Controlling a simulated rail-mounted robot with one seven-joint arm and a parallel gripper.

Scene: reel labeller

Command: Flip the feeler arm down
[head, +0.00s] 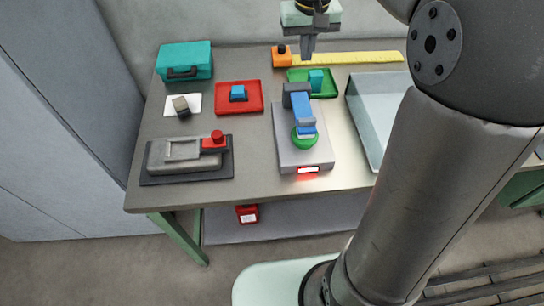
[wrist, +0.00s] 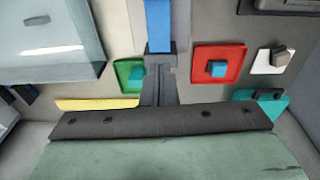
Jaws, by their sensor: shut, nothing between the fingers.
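The labeller has a grey base (head: 292,155) with a dark grey block at its back and a lit red-edged panel at its front. The blue feeler arm (head: 301,106) runs from the block toward a green round part (head: 305,142) near the front; whether its tip touches that part is unclear. The blue arm also shows at the top of the wrist view (wrist: 158,28). My gripper (head: 307,56) is shut and empty, pointing down above the table's back edge, behind the labeller and apart from the arm. Its fingers show in the wrist view (wrist: 159,82).
A green tray (head: 328,92) and a red tray (head: 253,107) hold small blocks. A yellow ruler (head: 365,57) and orange block (head: 282,56) lie at the back. A teal case (head: 184,62), a grey device with red knob (head: 190,155) and a pale bin (head: 368,118) stand around.

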